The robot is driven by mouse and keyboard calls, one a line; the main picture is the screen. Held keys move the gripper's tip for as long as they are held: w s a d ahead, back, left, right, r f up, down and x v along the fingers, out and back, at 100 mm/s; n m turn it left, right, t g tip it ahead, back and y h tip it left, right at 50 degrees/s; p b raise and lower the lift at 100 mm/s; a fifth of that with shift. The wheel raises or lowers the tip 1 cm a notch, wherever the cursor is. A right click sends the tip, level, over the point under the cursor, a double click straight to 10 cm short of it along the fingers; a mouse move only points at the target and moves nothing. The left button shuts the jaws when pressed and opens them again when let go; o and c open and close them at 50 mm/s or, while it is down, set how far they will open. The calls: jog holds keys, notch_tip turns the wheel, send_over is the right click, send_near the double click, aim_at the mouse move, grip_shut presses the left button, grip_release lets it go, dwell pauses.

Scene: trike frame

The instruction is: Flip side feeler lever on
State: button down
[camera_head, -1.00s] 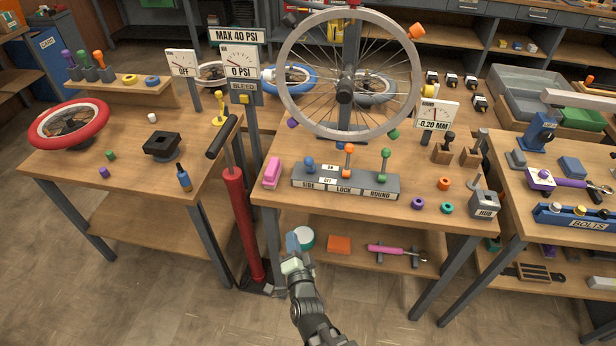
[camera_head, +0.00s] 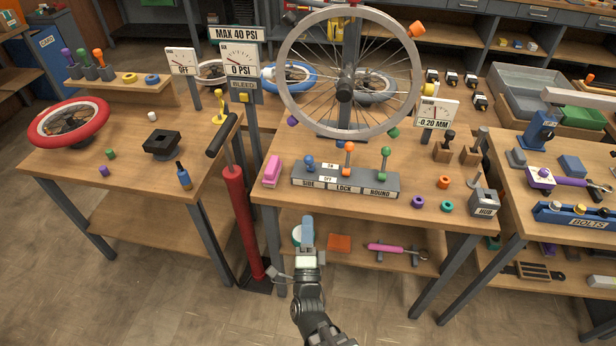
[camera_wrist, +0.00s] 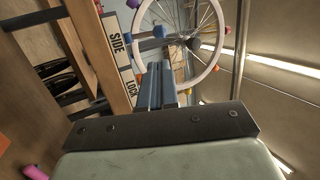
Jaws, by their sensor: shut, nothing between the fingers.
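The grey lever box (camera_head: 345,183) lies near the front edge of the middle bench, with labels SIDE, LOCK and ROUND. Its side lever has a blue knob (camera_head: 309,162) that sits low at the SIDE end. The orange lever (camera_head: 348,150) at LOCK and the green lever (camera_head: 386,156) at ROUND stand up. My gripper (camera_head: 308,222) is in front of the bench edge, below the SIDE end and apart from the box. Its fingers (camera_wrist: 158,84) are shut and empty.
The spoked wheel (camera_head: 349,12) stands behind the box. A pink block (camera_head: 272,171) lies left of the box, and purple (camera_head: 418,202) and orange (camera_head: 444,182) rings lie right. The red pump (camera_head: 243,220) stands left of my gripper. A lower shelf (camera_head: 345,262) runs under the bench.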

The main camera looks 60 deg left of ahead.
aim_at(309, 163)
jog(key=shift+a, duration=0.1)
jog(key=x, duration=1.4)
jog(key=shift+r, duration=0.1)
jog(key=shift+r, duration=0.15)
jog(key=shift+w+r+h, duration=0.1)
jog(key=shift+r+h, duration=0.2)
jog(key=shift+h, duration=0.1)
jog(key=shift+w+a+r+m+g+h, duration=0.4)
jog(key=shift+r+g+h, duration=0.25)
jog(key=shift+h, duration=0.25)
jog(key=shift+w+a+r, duration=0.45)
jog(key=shift+w+a, duration=0.15)
jog(key=shift+w+a+r, duration=0.4)
jog(key=shift+w+a, duration=0.2)
jog(key=shift+a, duration=0.05)
jog(key=shift+w+x, duration=0.2)
jog(key=shift+x, duration=1.45)
jog(key=shift+w+d, duration=0.1)
jog(key=shift+d, duration=0.05)
